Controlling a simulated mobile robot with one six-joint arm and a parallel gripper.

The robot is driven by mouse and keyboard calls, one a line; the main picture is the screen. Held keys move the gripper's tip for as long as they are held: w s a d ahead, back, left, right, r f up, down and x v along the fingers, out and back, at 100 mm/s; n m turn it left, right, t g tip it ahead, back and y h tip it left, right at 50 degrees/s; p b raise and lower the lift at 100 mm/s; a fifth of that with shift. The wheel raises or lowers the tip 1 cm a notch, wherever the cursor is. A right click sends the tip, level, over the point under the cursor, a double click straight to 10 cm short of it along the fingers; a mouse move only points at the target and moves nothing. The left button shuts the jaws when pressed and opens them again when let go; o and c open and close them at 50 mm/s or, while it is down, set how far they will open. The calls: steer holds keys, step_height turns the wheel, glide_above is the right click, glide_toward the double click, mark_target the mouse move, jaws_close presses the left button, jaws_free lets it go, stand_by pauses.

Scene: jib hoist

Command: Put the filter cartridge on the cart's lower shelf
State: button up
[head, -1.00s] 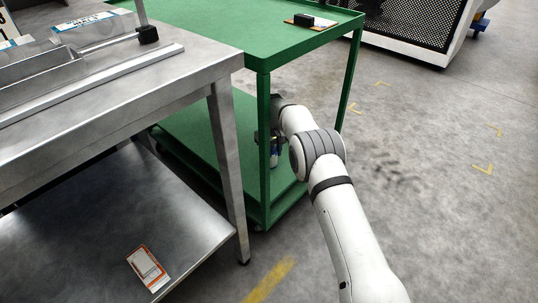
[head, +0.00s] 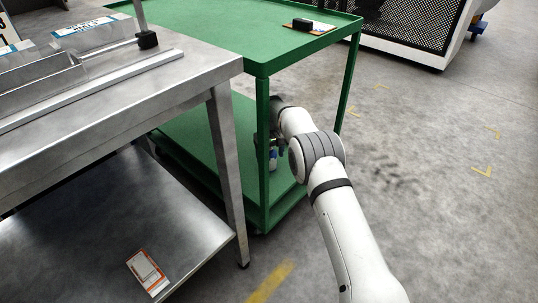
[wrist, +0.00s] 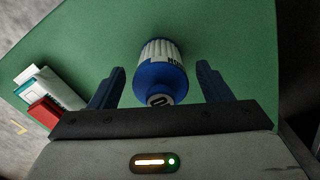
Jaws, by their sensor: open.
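The filter cartridge (wrist: 162,72) has a white pleated body, a dark printed band and a blue end cap that faces my wrist camera. It is on the green lower shelf (wrist: 225,30) of the cart. My gripper (wrist: 160,82) is open, with one dark blue finger on each side of the cartridge and visible gaps between. In the head view, the cartridge (head: 273,160) shows only as a small piece behind the cart's near post, below my wrist. The cart (head: 264,150) is green with two levels.
White, teal and red boxes (wrist: 45,95) lie left of my gripper in the wrist view. The cart's post and upper shelf (head: 230,35) enclose my wrist closely. A steel table (head: 130,90) stands at left, with an orange-edged card (head: 148,272) on its lower shelf. Floor at right is clear.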

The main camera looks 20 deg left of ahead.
step_height(320, 180, up, 7)
steer(key=p, duration=0.3)
steer(key=s+d+r+m+g, duration=0.1)
steer(key=s+d+r, duration=0.4)
steer(key=d, duration=0.4)
steer(key=s+d+r+m, duration=0.2)
steer(key=s+d, duration=0.5)
steer(key=d, duration=0.2)
steer(key=s+d+r+m+g, duration=0.1)
steer(key=s+d+r, duration=0.35)
steer(key=d, duration=0.45)
steer(key=s+d+r+m+t, duration=0.1)
steer(key=s+d+r+m, duration=0.1)
steer(key=s+d, duration=0.4)
steer(key=s+d+r+m+t, duration=0.2)
steer(key=s+d+r, duration=0.3)
steer(key=s, duration=1)
steer(key=d+m, duration=0.1)
steer(key=d, duration=0.1)
steer(key=shift+d+r, duration=0.2)
steer(key=shift+d, duration=0.1)
